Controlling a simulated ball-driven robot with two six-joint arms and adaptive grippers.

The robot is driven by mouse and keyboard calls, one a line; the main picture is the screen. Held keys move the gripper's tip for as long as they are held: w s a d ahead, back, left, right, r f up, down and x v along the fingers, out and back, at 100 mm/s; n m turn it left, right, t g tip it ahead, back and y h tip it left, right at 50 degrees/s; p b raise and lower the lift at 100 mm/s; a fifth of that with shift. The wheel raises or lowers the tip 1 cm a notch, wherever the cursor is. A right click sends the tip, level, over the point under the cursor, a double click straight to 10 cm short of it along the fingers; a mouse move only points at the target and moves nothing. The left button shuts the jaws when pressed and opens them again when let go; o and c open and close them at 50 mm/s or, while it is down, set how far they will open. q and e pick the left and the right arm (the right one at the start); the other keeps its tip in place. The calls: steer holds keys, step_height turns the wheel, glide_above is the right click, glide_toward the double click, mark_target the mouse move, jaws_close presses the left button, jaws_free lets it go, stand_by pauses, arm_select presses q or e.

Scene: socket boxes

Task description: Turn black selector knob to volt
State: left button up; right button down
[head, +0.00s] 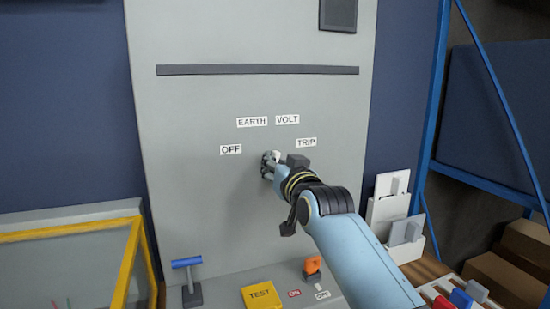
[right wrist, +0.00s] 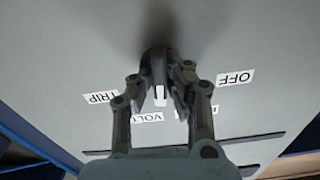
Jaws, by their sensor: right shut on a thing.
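The black selector knob (right wrist: 155,65) is on a grey panel, and its white pointer (right wrist: 160,95) points towards the labels in the right wrist view. The pointer lies near the VOLT label (right wrist: 147,117), between it and the partly hidden EARTH label. In the head view the VOLT label (head: 287,120) is above and right of the knob, EARTH (head: 252,122) above it, OFF (head: 231,150) left and TRIP (head: 306,142) right. My right gripper (head: 270,165) is shut on the knob, with fingers on both sides, and hides most of it. My left gripper is not in view.
Below stand a blue-handled lever (head: 187,275), a yellow TEST plate (head: 261,296) and an orange switch (head: 312,266). A yellow-framed glass case (head: 70,235) is left; white holders (head: 390,205) and a blue rack (head: 430,110) are right. The panel around the labels is clear.

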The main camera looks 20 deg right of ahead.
steer(key=shift+m+p, duration=0.55)
steer(key=shift+m, duration=0.75)
steer(key=c, duration=1.3)
jaws_free()
steer(key=shift+c, duration=0.2)
steer(key=shift+s, duration=0.2)
steer(key=s, duration=1.1)
steer(key=shift+s+d, duration=0.25)
steer(key=shift+s, duration=0.05)
